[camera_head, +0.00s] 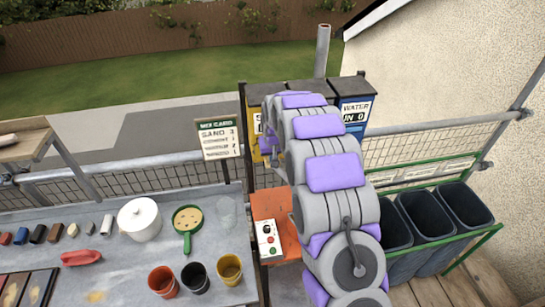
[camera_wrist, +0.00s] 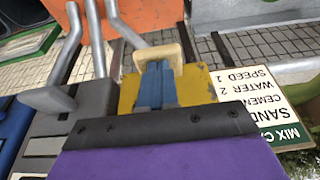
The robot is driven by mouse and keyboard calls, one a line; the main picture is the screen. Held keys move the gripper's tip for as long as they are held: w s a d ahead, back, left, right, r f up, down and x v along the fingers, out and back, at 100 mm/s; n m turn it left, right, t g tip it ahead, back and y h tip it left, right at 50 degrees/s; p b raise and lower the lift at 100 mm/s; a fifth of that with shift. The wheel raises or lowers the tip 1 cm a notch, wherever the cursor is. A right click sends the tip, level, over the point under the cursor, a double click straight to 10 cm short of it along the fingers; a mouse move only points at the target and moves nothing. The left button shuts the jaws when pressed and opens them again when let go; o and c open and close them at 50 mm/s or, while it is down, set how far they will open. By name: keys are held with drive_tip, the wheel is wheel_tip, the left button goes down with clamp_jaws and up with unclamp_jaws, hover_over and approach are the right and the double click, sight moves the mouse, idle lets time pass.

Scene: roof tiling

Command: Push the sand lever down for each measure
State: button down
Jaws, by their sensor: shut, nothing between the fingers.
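The yellow sand dispenser (camera_head: 257,99) stands behind the counter, left of the blue water dispenser (camera_head: 354,112); my arm covers much of it in the head view. In the wrist view, the yellow sand body (camera_wrist: 200,82) lies behind my gripper (camera_wrist: 156,68). The blue fingers are shut and empty. Their tips overlap a cream lever handle (camera_wrist: 178,54) in front of the yellow body; I cannot tell whether they touch it. A grey lever (camera_wrist: 48,100) is to the left. The mix card (camera_head: 218,139) lists sand 3; it also shows in the wrist view (camera_wrist: 268,105).
An orange panel (camera_head: 268,206) with a button box (camera_head: 268,238) is below the dispensers. The grey counter (camera_head: 120,255) at left holds a white pot (camera_head: 140,219), a green pan (camera_head: 187,222) and several cups. Dark bins (camera_head: 433,216) stand at right. A mesh railing runs behind.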

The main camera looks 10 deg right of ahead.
drive_tip(key=shift+s+r, duration=0.1)
drive_tip(key=w+b+v, duration=0.1)
drive_tip(key=v, duration=1.2)
drive_tip(key=shift+r, duration=0.45)
drive_tip(key=shift+w, duration=0.1)
drive_tip(key=s+f+g+b, duration=0.1)
drive_tip(key=s+f+b, duration=0.4)
drive_tip(key=s, duration=1.1)
drive_tip(key=s+f+g+b, duration=0.2)
drive_tip(key=s+f+b, duration=0.4)
drive_tip(key=s, duration=1)
drive_tip(key=s+f+g+b, duration=0.2)
drive_tip(key=s+f+b, duration=0.3)
drive_tip(key=s, duration=1.2)
drive_tip(key=shift+f+b, duration=0.3)
drive_tip(key=shift+b, duration=0.35)
drive_tip(key=shift+w, duration=0.1)
